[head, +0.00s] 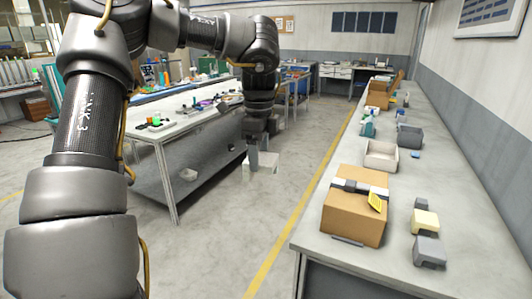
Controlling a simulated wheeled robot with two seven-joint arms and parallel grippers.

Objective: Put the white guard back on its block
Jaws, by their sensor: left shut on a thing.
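My left gripper (258,158) reaches down over the aisle between the two benches. It is shut on the white guard (293,162), a pale, box-like piece, and holds it in the air above the floor. The gripper covers part of the guard. My right gripper is not in view. I cannot tell which block belongs to the guard. The guard is well apart from all of them.
The long right bench (310,240) carries a cardboard box (352,212), an open pale bin (381,156) and a grey bin (410,136). A white table (165,133) with small items stands left of the aisle. The floor (240,225) between them is clear.

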